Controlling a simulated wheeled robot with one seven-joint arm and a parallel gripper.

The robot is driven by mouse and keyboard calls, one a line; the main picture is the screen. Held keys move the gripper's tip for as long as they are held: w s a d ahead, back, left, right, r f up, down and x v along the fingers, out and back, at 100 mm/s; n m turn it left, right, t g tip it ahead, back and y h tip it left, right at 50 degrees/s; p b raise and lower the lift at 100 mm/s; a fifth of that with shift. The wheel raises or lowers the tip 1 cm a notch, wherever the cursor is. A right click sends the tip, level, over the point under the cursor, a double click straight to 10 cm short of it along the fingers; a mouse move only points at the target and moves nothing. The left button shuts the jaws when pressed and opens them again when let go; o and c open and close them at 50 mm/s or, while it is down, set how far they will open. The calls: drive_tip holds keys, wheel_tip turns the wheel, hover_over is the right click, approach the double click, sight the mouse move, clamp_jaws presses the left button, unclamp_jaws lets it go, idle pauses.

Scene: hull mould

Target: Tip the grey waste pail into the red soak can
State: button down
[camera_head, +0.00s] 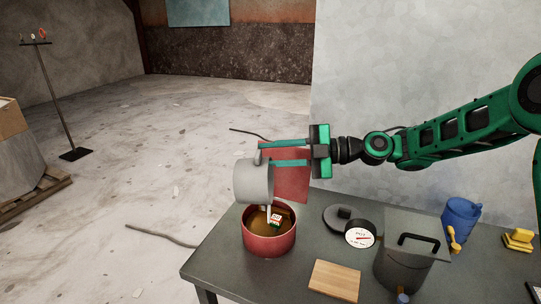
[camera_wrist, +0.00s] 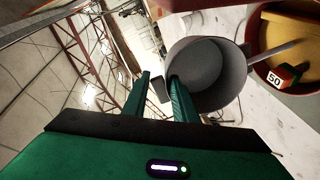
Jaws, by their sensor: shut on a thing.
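The grey waste pail (camera_head: 253,183) hangs above the left rim of the red soak can (camera_head: 268,245) in the head view. My gripper (camera_head: 268,154) is shut on the pail's handle from the right. The wrist view looks into the tilted pail (camera_wrist: 205,75), whose visible inside looks empty; part of it is hidden by a finger. The can holds brownish contents. A small red, green and white block marked 50 (camera_wrist: 281,77) and a pale stick (camera_wrist: 272,52) show at the can in the wrist view.
The can stands on a grey table with a wooden board (camera_head: 335,281), a dial gauge (camera_head: 359,234), a lidded grey pot (camera_head: 403,265), a blue cup (camera_head: 460,217) and yellow blocks (camera_head: 518,239). A red panel (camera_head: 290,180) stands behind my gripper. Floor at left is mostly open.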

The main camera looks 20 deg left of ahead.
drive_tip(key=shift+w+d+f+g+y, duration=0.15)
drive_tip(key=shift+d+y, duration=0.5)
drive_tip(key=shift+d, duration=0.1)
drive_tip(key=shift+w+d+f+g+y, duration=0.15)
drive_tip(key=shift+d+y, duration=0.5)
drive_tip(key=shift+d, duration=0.05)
drive_tip(key=shift+d, duration=0.2)
drive_tip(key=shift+r, duration=0.1)
idle(3.1)
wheel_tip(320, 180, up, 8)
drive_tip(key=t+h, duration=0.4)
drive_tip(key=h, duration=1.5)
idle(0.5)
